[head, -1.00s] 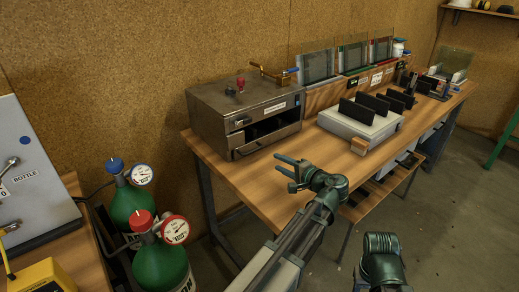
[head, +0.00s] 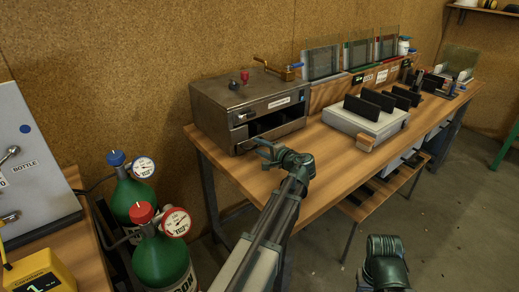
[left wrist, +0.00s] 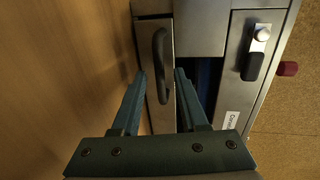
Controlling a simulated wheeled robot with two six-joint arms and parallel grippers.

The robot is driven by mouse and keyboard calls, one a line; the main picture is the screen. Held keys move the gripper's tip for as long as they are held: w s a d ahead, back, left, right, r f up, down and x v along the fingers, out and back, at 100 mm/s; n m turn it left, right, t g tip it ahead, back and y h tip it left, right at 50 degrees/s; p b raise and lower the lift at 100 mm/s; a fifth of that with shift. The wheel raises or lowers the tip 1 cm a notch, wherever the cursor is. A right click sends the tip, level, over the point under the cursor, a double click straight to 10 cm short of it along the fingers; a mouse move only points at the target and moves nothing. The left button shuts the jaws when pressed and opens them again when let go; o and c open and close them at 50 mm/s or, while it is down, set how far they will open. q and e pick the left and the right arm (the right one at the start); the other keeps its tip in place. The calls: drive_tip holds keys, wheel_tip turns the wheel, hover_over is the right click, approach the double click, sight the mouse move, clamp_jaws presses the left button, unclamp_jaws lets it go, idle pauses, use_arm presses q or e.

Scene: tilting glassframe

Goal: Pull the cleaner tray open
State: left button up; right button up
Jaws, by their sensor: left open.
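The cleaner (head: 225,105) is a grey metal box at the left end of the long wooden bench. In the left wrist view its tray front (left wrist: 152,110) is a narrow metal panel with a dark curved handle (left wrist: 160,50). The tray looks shut, though its exact position is hard to judge. My left gripper (head: 261,147) is open in front of the cleaner's lower front. In the left wrist view its fingers (left wrist: 163,75) lie on either side of the handle; I cannot tell whether they touch it. The gripper partly hides the tray front in the head view.
A light-grey unit with black plates (head: 345,120) stands right of the cleaner on the bench (head: 320,170). Framed glass panes (head: 322,62) stand behind. Green gas bottles (head: 160,262) stand at lower left. Bare bench lies in front of the cleaner.

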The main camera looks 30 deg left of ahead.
use_arm(q)
drive_tip(key=shift+a, duration=0.2)
clamp_jaws()
idle(1.4)
